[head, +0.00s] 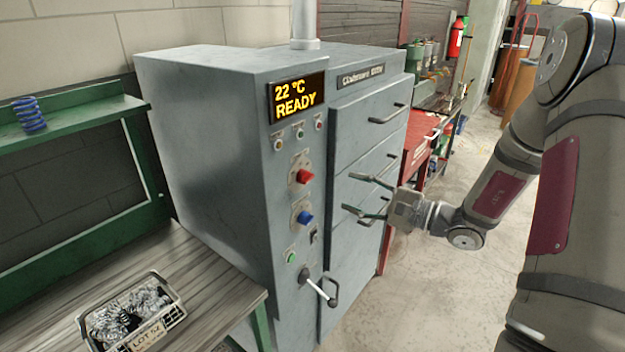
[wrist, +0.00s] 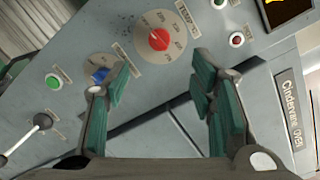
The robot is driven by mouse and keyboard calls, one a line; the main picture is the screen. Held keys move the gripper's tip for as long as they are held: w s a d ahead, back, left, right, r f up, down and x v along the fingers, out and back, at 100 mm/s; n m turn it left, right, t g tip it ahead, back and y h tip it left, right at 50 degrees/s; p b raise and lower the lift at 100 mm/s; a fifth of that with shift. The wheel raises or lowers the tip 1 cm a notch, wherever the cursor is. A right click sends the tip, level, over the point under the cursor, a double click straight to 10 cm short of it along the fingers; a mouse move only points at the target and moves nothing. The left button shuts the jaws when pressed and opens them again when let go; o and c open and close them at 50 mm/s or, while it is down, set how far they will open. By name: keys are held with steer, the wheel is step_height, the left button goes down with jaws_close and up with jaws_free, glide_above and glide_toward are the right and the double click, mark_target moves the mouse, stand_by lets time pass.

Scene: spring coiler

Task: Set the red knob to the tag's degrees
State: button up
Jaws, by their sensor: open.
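The red knob (head: 303,176) sits on the grey oven's front panel, below the display and above the blue knob. In the wrist view the red knob (wrist: 159,39) stands on a round pale dial with markings too small to read, ahead of the fingers. My gripper (head: 366,199) is open and empty in front of the oven's drawers, to the right of the knob and apart from it. Its two green-padded fingers (wrist: 163,80) are spread wide in the wrist view. A tray tag (head: 148,335) reads "LOT 52"; no degrees on it are legible.
The display (head: 298,96) reads 22 °C READY. The blue knob (head: 305,217), a green button (head: 291,257) and a lever (head: 320,288) are below the red knob. A wire tray (head: 84,334) of metal parts stands on the bench. Drawer handles (head: 388,114) jut out at right.

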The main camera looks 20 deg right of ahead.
mark_target(311, 179)
steer(key=p+x, duration=0.1)
steer(key=x, duration=1.1)
steer(key=shift+c, duration=0.2)
steer(key=c, duration=1.1)
